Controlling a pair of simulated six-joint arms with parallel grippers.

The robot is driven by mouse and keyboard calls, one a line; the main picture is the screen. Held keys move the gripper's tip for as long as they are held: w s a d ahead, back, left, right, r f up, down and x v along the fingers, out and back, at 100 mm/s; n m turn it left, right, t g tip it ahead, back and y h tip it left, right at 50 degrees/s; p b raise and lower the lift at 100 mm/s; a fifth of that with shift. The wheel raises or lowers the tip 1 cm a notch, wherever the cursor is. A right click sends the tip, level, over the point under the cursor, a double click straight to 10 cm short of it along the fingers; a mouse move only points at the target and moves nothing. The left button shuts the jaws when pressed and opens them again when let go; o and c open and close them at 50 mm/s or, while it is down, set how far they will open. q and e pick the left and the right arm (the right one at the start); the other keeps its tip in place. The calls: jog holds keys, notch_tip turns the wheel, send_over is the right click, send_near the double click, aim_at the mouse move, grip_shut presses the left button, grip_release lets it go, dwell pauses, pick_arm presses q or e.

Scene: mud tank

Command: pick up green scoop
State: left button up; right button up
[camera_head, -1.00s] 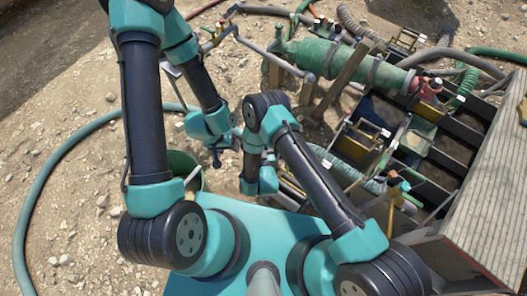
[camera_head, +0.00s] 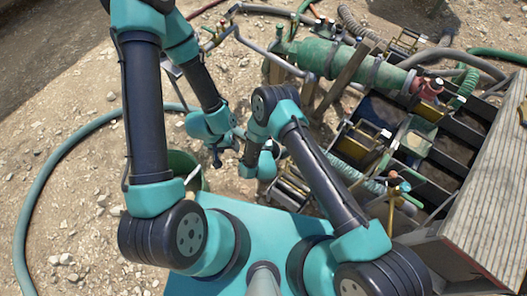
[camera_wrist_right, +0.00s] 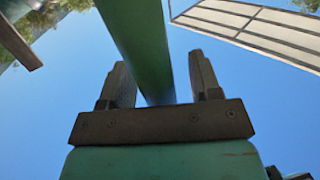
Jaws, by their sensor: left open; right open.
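I cannot make out a green scoop for certain. In the head view a dark green bucket (camera_head: 184,160) stands on the gravel, partly hidden by my left arm, with a pale stick-like piece (camera_head: 192,175) at its right side. My left gripper (camera_head: 218,158) hangs open and empty, up and to the right of the bucket. My right arm folds down beside it; its fingers are not clear in the head view. In the right wrist view my right gripper (camera_wrist_right: 162,70) is open. A long green bar (camera_wrist_right: 143,35) shows between its fingers; I cannot tell whether it touches them.
A large green cylinder (camera_head: 345,65) lies at the back. Dark troughs (camera_head: 455,135) and a corrugated panel (camera_head: 480,200) fill the right side. A ribbed hose (camera_head: 370,186) runs near my right arm. A blue-green hose (camera_head: 45,165) curves over open gravel at left.

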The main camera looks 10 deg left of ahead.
jog(key=shift+c, duration=0.3)
grip_shut()
dwell(0.6)
